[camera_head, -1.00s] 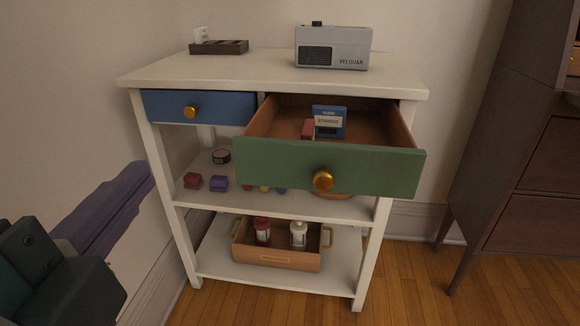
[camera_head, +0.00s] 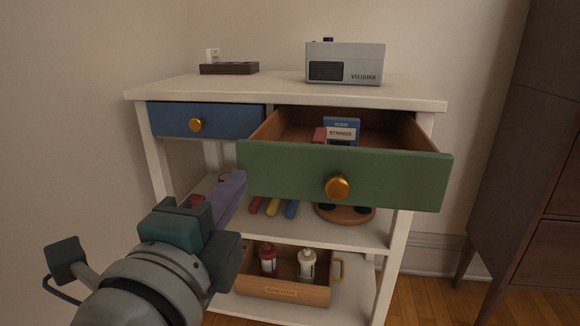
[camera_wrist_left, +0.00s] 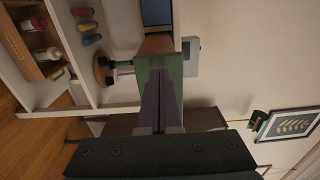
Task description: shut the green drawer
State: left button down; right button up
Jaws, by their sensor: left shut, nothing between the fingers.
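The green drawer (camera_head: 290,172) is pulled out of the right side of the white shelf unit, with a round gold knob (camera_head: 337,187) on its front. My right gripper is not in view.
A blue drawer (camera_head: 230,119) on the left is shut. A grey radio (camera_head: 345,63) and a dark tray (camera_head: 229,69) stand on top. A wooden crate (camera_head: 283,291) with bottles is on the bottom shelf. A dark cabinet (camera_head: 520,180) stands at the right.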

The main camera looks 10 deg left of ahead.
aim_at(251, 166)
pick_arm(q)
jog(key=shift+w, duration=1.85)
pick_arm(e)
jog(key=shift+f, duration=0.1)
pick_arm(q)
jog(key=shift+w, duration=0.1)
